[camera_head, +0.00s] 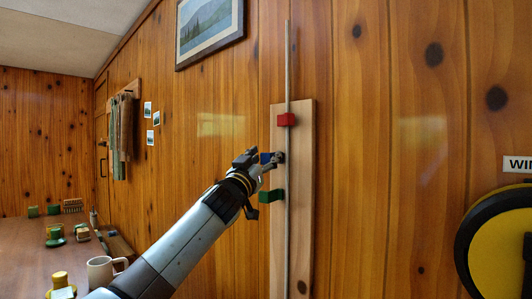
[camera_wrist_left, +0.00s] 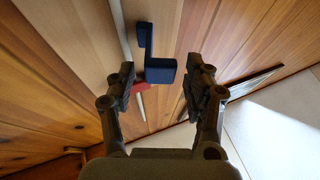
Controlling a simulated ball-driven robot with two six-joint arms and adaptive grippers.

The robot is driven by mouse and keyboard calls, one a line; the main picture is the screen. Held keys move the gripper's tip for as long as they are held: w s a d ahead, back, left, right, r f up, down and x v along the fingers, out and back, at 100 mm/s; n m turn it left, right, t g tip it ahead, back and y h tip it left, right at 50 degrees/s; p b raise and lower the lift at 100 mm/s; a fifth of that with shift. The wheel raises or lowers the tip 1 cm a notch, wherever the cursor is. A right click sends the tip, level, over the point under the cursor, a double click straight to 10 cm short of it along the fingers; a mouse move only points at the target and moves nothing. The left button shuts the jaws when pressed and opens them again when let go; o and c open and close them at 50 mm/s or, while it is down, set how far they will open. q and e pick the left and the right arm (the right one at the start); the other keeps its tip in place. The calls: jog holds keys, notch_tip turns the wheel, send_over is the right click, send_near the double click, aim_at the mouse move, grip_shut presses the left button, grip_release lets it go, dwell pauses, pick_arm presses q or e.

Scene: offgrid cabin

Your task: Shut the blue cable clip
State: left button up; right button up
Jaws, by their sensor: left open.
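The blue cable clip (camera_head: 266,157) is on the pale wooden board (camera_head: 305,215), at the grey cable (camera_head: 288,60), between a red clip (camera_head: 285,119) above and a green clip (camera_head: 271,196) below. My left gripper (camera_head: 264,159) is at the blue clip and partly covers it. In the left wrist view, the blue clip (camera_wrist_left: 162,70) shows a block and a raised arm, with a gap between them. The open fingers of my left gripper (camera_wrist_left: 158,84) stand on either side of the block, apart from it. My right gripper is out of view.
A yellow and black reel (camera_head: 497,245) is at the far right. A table (camera_head: 30,255) with a mug (camera_head: 101,270) and small items stands at the lower left. A framed picture (camera_head: 209,28) hangs above.

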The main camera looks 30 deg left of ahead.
pick_arm(q)
jog(key=shift+w+r, duration=0.2)
jog(key=shift+w, duration=0.35)
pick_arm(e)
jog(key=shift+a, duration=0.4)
pick_arm(q)
grip_shut()
jog(key=y+b, duration=0.1)
jog(key=b, duration=0.1)
jog(key=n+y+b, duration=0.1)
jog(key=b, duration=0.1)
jog(key=shift+s+d+f, duration=0.1)
jog(key=shift+d+f, duration=0.05)
jog(key=shift+d, duration=0.25)
jog(key=shift+n+y+b, duration=0.3)
jog(key=shift+y+b, duration=0.15)
jog(key=shift+y, duration=0.15)
jog(key=shift+r, duration=0.2)
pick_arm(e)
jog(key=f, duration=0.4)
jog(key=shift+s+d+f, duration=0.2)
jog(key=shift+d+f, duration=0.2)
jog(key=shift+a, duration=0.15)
